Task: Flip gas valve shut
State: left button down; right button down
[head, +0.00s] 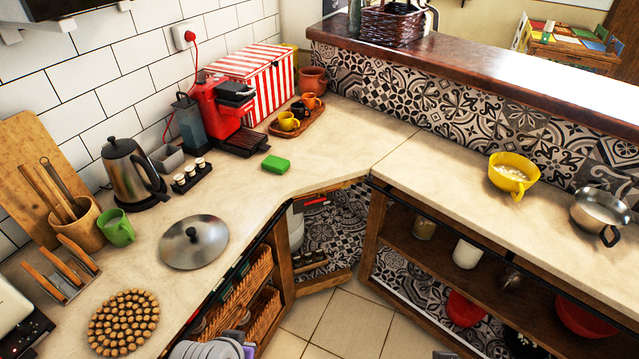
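No part that I can surely name as the gas valve shows. In the open corner under the counter, a small red piece (316,201) sits high up, near a pale upright cylinder (296,228). Both are small and partly hidden by the counter edge and the wooden frame, so I cannot tell whether the red piece is a valve handle or how it is turned.
The corner opening lies between a left cabinet with wicker baskets (240,287) and right open shelves (470,243). Tiled floor (345,322) in front is clear. The counter holds a steel lid (194,242), kettle (133,172), red coffee machine (222,108) and yellow bowl (513,170).

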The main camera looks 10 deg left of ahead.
aim_at(322, 198)
jog(key=i+l, duration=0.1)
jog(key=i, duration=0.35)
jog(key=i+l, duration=0.15)
jog(key=i, duration=0.3)
